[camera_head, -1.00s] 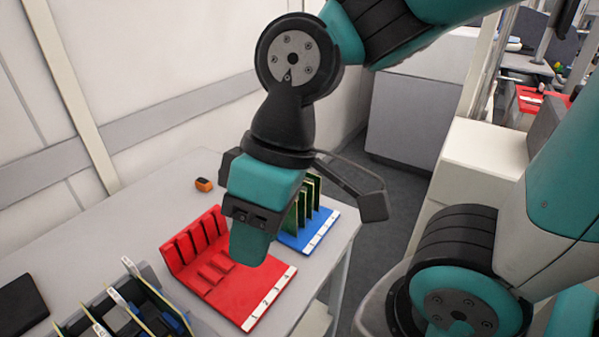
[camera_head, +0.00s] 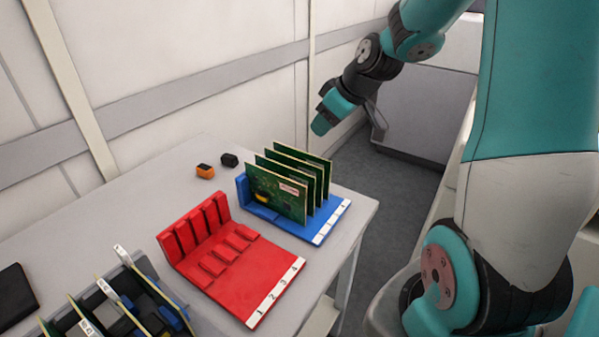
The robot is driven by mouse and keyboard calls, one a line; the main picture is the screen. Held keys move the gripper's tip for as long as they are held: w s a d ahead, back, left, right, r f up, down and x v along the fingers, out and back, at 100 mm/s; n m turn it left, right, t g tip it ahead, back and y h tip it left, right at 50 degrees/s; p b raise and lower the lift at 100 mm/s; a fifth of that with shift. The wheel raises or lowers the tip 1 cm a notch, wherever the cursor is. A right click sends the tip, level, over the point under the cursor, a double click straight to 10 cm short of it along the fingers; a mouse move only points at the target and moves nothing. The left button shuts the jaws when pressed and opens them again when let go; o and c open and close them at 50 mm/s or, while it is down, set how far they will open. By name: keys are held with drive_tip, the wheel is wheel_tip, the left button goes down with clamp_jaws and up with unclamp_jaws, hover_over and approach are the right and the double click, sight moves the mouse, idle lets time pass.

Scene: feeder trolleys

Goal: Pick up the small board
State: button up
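Several green circuit boards (camera_head: 276,193) stand upright side by side in a blue slotted holder (camera_head: 292,231) on the table. I cannot tell from their size which one the task calls the small board. My gripper (camera_head: 320,126) is beyond the table's far right corner, above the floor and behind the boards, clear of them. Its fingers point down and left; they are too small and angled to tell whether they are open. I see no board at it.
A red slotted holder (camera_head: 262,284) stands empty, its front numbered. A dark rack (camera_head: 150,300) with boards is at lower left. An orange block (camera_head: 205,171) and a black block (camera_head: 229,160) lie near the wall. A dark flat object (camera_head: 14,296) is far left.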

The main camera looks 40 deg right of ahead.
sight(301, 155)
drive_tip(key=shift+p+x, duration=0.55)
drive_tip(key=shift+x, duration=5.95)
drive_tip(key=shift+s+d+f, duration=0.15)
drive_tip(key=shift+s+d, duration=0.05)
drive_tip(key=shift+c, duration=0.5)
clamp_jaws()
